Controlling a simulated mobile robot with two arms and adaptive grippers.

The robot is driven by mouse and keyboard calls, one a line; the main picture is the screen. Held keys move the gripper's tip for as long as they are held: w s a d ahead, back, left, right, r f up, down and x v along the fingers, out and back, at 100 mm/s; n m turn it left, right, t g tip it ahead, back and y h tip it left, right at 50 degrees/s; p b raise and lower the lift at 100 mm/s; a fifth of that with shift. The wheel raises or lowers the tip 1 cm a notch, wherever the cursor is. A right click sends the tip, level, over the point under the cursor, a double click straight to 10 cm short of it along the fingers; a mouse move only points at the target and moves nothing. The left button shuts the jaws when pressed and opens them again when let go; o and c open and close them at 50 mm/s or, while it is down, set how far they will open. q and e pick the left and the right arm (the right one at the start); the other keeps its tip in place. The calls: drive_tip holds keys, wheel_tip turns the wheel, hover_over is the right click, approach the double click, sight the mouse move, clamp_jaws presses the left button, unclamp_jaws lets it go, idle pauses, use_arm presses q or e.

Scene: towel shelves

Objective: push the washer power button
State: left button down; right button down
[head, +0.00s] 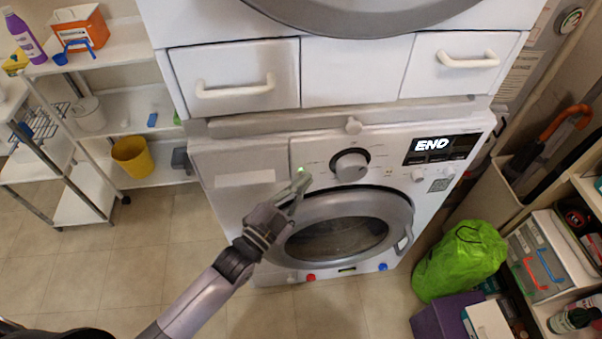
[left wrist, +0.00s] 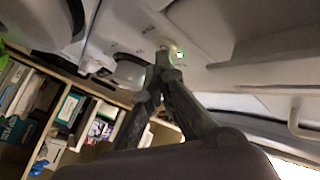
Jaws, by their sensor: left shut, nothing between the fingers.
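The white washer (head: 236,150) stands in front of me, with a display (head: 440,149) reading "END" and a round dial (head: 350,166). A small green light (head: 301,169) is lit on its panel, left of the dial; it also shows in the left wrist view (left wrist: 180,54). My left gripper (head: 300,184) is shut and empty, its tips just below the green light. In the left wrist view the closed fingertips (left wrist: 163,64) are close to the panel beside the light. They partly hide the button area, and I cannot tell whether they touch it. My right gripper is out of view.
The washer's round door (head: 402,215) is just below my left gripper. A white unit with drawers (head: 358,72) stands above. White shelves (head: 140,97) with a yellow bucket (head: 133,156) are at left. A green bag (head: 460,262) is on the right. Floor (head: 130,245) at left is free.

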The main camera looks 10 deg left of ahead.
use_arm(q)
drive_tip(key=shift+w, duration=0.15)
idle(0.4)
drive_tip(key=shift+s+d+p, duration=0.1)
drive_tip(key=shift+s+p, duration=0.2)
drive_tip(key=shift+s, duration=0.3)
drive_tip(key=s+d+p, duration=0.1)
drive_tip(key=s+p, duration=0.1)
drive_tip(key=s, duration=0.3)
drive_tip(key=shift+s+d, duration=0.3)
drive_tip(key=shift+s, duration=0.1)
drive_tip(key=shift+f, duration=0.1)
idle(0.3)
